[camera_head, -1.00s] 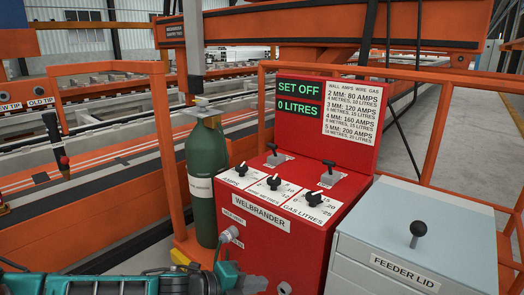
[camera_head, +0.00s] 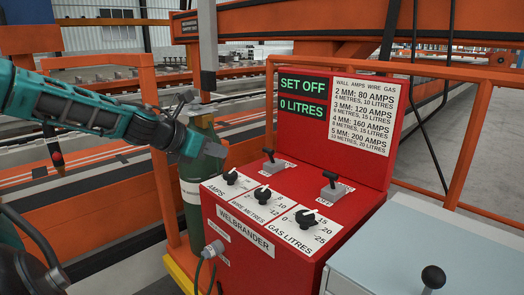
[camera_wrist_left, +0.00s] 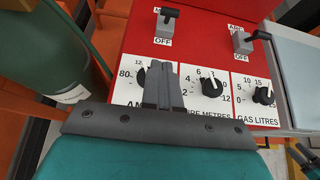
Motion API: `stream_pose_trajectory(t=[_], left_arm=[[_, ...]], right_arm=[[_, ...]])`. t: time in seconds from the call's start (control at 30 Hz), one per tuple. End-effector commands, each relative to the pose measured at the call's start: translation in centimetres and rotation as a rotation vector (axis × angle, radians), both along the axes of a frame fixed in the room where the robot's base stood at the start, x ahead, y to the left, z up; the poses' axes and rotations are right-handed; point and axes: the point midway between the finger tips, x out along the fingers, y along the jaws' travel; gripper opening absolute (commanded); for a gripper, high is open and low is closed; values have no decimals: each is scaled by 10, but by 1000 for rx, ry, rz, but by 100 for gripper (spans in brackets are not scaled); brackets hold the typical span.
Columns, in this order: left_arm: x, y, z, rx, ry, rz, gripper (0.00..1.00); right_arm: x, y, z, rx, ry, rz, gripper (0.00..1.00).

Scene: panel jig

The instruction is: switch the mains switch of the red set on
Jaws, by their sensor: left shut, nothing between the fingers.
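The red set (camera_head: 300,235), labelled WELBRANDER, stands at centre right; its display (camera_head: 302,97) reads SET OFF and 0 LITRES. Two lever switches rise from its upper deck: a left one (camera_head: 272,161) and a right one (camera_head: 332,185). In the left wrist view the left switch (camera_wrist_left: 166,24) and the right switch (camera_wrist_left: 242,42) each have OFF printed below; their upper labels are partly hidden. My left gripper (camera_head: 216,150) is shut and empty, left of the set near the green bottle. In its wrist view the fingertips (camera_wrist_left: 163,72) overlap the amps knob (camera_wrist_left: 140,78).
A green gas bottle (camera_head: 191,190) stands close at the set's left side. Three dials, including the gas litres knob (camera_head: 306,218), line the front deck. A grey feeder box (camera_head: 400,245) with a black-knobbed lever is at right. Orange rails (camera_head: 160,190) surround the set.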

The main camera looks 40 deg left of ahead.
Motion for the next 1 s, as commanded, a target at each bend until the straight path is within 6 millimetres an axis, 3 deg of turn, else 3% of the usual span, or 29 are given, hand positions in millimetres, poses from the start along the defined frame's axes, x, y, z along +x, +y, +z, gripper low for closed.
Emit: stream_pose_trajectory(t=[0.37,1.0], left_arm=[[6,-1,-4,-2,2,0,0],[58,-5,-37,-2,3,2,0]], right_arm=[[-7,1,-7,0,20,0,57],[-2,6,-12,16,14,-1,57]])
